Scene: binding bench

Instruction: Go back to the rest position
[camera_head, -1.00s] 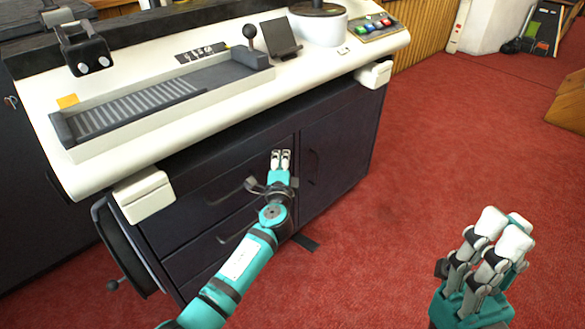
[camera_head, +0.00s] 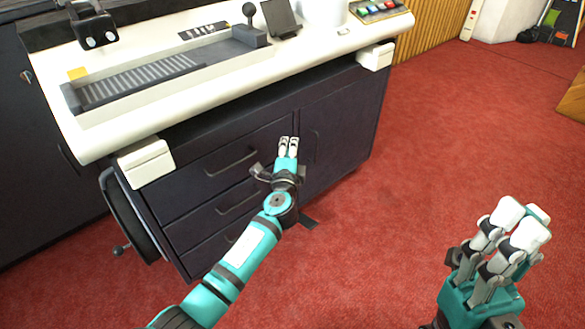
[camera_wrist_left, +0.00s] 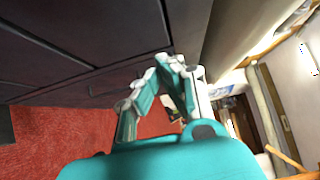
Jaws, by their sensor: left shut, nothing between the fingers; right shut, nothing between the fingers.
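My left gripper (camera_head: 288,148) is shut and empty in front of the dark cabinet (camera_head: 345,135) of the binding bench, below the worktop edge. Its teal arm comes in from the lower left. In the left wrist view the left gripper (camera_wrist_left: 172,68) shows close to the dark cabinet front. My right gripper (camera_head: 524,222) is shut and empty at the lower right, above the red floor, well clear of the bench.
The bench's cream worktop (camera_head: 110,140) carries a ribbed grey tray (camera_head: 140,84). A drawer handle (camera_head: 232,164) juts out left of my left gripper. White corner blocks (camera_head: 147,163) stick out from the worktop. Red carpet (camera_head: 400,190) lies open to the right.

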